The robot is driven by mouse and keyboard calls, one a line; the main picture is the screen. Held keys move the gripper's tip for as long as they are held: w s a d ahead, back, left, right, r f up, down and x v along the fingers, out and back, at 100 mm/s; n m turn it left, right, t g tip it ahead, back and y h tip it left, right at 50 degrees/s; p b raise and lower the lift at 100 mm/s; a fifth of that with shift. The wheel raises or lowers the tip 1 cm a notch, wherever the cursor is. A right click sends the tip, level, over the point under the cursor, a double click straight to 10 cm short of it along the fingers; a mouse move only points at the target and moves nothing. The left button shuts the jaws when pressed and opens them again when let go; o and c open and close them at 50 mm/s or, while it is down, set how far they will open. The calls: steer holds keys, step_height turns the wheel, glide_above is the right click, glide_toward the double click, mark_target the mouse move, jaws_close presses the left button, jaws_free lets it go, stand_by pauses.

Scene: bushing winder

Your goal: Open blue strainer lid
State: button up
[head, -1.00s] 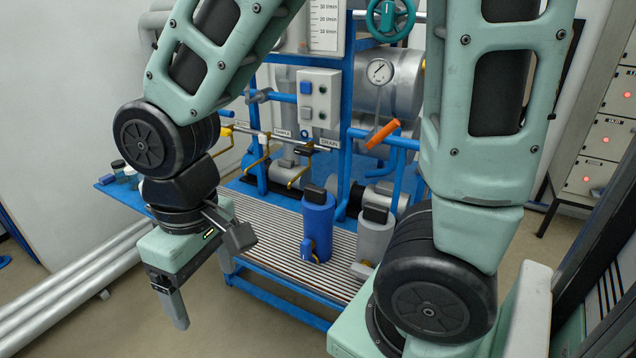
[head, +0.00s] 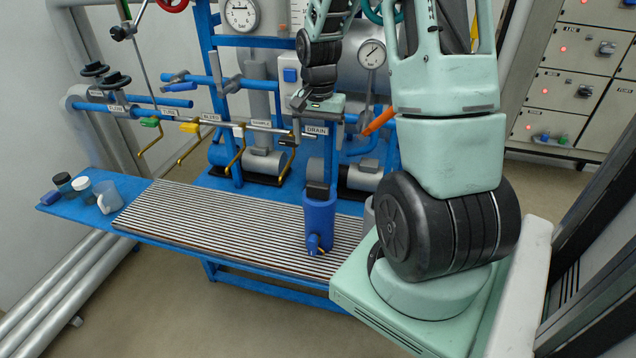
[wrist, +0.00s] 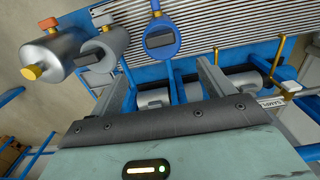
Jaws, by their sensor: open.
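The blue strainer (head: 319,218) stands upright at the front right of the slatted grating. Its lid carries a black block-like handle (head: 317,191) and looks closed. In the wrist view the strainer's round blue top (wrist: 162,24) with its dark handle (wrist: 158,41) shows from above, beyond my fingers. My gripper (head: 313,137) is above the strainer, apart from it, and its fingers point down. In the wrist view my gripper (wrist: 158,85) has its two fingers spread with nothing held between them.
A grey strainer (wrist: 102,46) stands close beside the blue one, mostly hidden behind my arm in the head view. Brass sample taps (head: 236,158) and blue pipes (head: 224,84) stand behind the grating (head: 200,215).

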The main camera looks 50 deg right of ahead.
mark_target(318, 184)
step_height(318, 184, down, 15)
steer(key=shift+f+p, duration=0.2)
steer(key=shift+p, duration=0.65)
steer(key=c, duration=1.4)
steer(key=shift+w+d+r+y+p, duration=0.25)
steer(key=shift+d+r+y+p, duration=0.3)
steer(key=shift+p, duration=0.65)
steer(key=shift+w+d+r+g+y+p, duration=0.25)
steer(key=shift+d+g+y+p, duration=0.05)
steer(key=shift+d+y+p, duration=0.2)
steer(key=shift+w+d+r+g+y+p, duration=0.2)
steer(key=shift+d+g+y+p, duration=0.15)
steer(key=shift+d+y, duration=0.1)
steer(key=shift+w+d+r+b, duration=0.1)
steer(key=shift+w+d+b, duration=0.3)
steer(key=shift+d, duration=0.55)
steer(key=shift+w+d+b, duration=0.35)
steer(key=shift+d, duration=0.6)
steer(key=shift+w+d+r+b, duration=0.1)
steer(key=shift+w+d+b, duration=0.3)
steer(key=shift+d, duration=0.55)
steer(key=shift+f, duration=0.1)
